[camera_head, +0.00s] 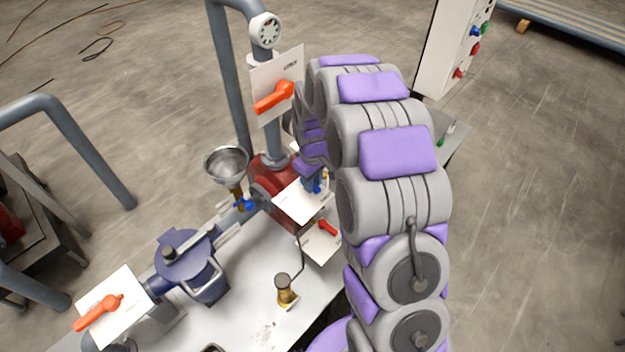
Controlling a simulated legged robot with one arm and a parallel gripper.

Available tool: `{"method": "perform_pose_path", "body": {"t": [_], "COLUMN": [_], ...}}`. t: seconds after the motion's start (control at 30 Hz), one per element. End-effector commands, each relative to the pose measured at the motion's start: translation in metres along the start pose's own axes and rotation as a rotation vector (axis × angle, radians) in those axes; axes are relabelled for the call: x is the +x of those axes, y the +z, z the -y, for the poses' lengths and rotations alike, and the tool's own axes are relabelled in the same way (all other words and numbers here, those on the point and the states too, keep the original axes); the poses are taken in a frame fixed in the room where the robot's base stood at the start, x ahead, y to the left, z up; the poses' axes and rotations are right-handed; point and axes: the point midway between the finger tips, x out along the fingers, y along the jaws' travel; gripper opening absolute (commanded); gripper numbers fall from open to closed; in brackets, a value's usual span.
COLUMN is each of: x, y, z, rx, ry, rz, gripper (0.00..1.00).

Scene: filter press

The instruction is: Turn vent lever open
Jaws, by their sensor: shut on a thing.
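My gripper (316,178) is at the end of my arm, which bends over and down beside the red pump-like body (268,172). It is small and partly hidden by my own arm links. It is shut on a small blue lever (314,187) just above a white label plate (296,204). The lettering on this plate is too small to read, so I cannot confirm which lever is the vent lever. The lever's exact angle is hidden.
An orange lever on an upper plate (272,98), another on a lower-left plate (97,313) and a small red lever (328,227) stand nearby. A metal funnel (226,163), blue strainer (187,255) and brass fitting (285,290) stand around. A control box (447,50) is at upper right.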

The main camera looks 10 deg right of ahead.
Motion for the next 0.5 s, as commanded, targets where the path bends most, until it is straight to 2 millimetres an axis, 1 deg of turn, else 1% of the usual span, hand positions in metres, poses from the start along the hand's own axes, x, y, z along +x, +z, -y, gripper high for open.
{"method": "perform_pose_path", "body": {"t": [0.03,0.1,0.13,0.5], "x": [-0.0002,-0.0002,-0.0002,-0.0005], "y": [-0.0005,0.0002,0.0006,0.0031], "z": [0.0003,-0.0004,-0.0007,0.0008], "rx": [0.0,0.0,0.001,0.017], "ry": [-0.002,-0.003,-0.004,-0.004], "rz": [-0.002,-0.003,-0.003,0.002], "gripper": [0.08,0.01,0.0,0.0]}}
